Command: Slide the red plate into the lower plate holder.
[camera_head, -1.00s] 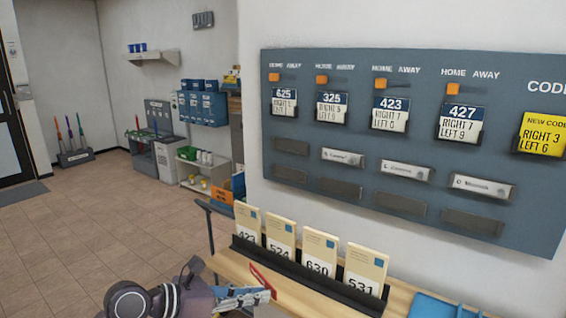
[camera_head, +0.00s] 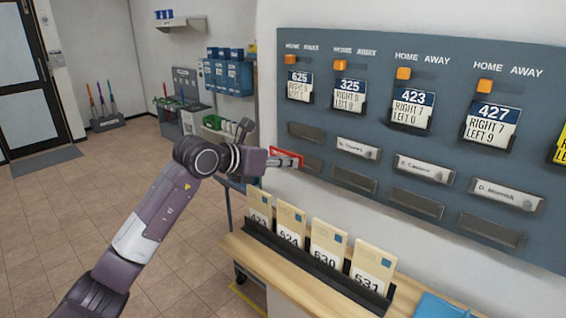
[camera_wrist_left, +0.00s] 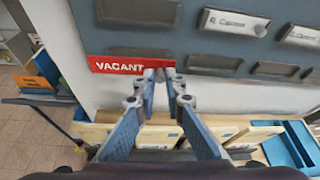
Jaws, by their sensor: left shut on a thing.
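The red plate (camera_head: 287,153), marked VACANT in the left wrist view (camera_wrist_left: 118,66), is held level at the left end of the grey board. My left gripper (camera_head: 274,161) is shut on it; the fingertips (camera_wrist_left: 162,74) grip its right part in the left wrist view. The empty lower plate holder (camera_head: 311,164) of the leftmost column is just right of the plate in the head view. In the left wrist view the holder (camera_wrist_left: 142,52) shows just above the plate, whose top edge seems to overlap its lower edge. I cannot tell whether they touch. My right gripper is out of view.
An empty upper holder (camera_head: 306,132) sits above, under the 625 card (camera_head: 299,86). Below, a black rack (camera_head: 319,271) of numbered envelopes stands on the wooden shelf (camera_head: 248,262), with a blue tray (camera_head: 440,306) to its right.

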